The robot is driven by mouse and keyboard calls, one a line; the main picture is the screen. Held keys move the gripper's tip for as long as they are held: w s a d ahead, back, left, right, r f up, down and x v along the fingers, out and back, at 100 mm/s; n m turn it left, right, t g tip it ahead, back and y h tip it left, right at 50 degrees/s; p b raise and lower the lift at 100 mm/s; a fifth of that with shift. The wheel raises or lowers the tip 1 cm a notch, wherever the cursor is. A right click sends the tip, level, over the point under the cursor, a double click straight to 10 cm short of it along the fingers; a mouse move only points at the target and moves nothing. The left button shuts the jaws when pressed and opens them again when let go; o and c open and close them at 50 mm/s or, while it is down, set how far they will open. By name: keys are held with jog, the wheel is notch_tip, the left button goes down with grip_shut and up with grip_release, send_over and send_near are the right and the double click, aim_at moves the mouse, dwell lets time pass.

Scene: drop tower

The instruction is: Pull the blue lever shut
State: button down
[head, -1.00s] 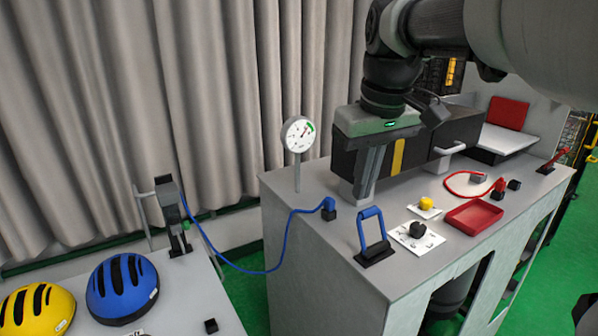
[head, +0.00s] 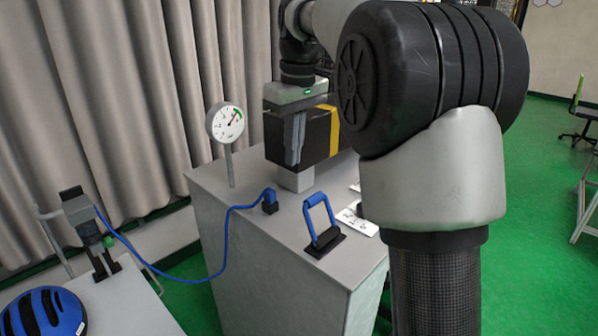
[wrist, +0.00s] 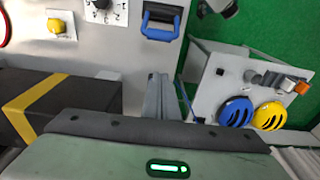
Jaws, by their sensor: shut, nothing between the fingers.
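The blue lever (head: 331,212) is a U-shaped handle on a black base plate near the front edge of the grey cabinet top. It stands raised, leaning slightly back. In the wrist view the blue lever (wrist: 161,34) is at the top, ahead of the fingers. My gripper (head: 292,162) is shut and empty, pointing down in front of the black box, behind the lever and apart from it. In the wrist view my gripper (wrist: 158,76) shows closed fingers below the lever.
A black box with a yellow stripe (head: 326,130) stands behind my fingers. A dial gauge (head: 226,122) and a blue plug with cable (head: 269,199) are left of the lever. A yellow knob (wrist: 57,25) and a black dial (wrist: 101,5) share the top. My arm hides the cabinet's right side.

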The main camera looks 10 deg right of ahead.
notch_tip(320, 180, down, 8)
jog(key=s+d, duration=0.1)
jog(key=s, duration=0.1)
jog(key=shift+s+d+f+b, duration=0.15)
jog(key=shift+s+d+b, duration=0.1)
jog(key=shift+d+b, duration=0.15)
dwell(0.4)
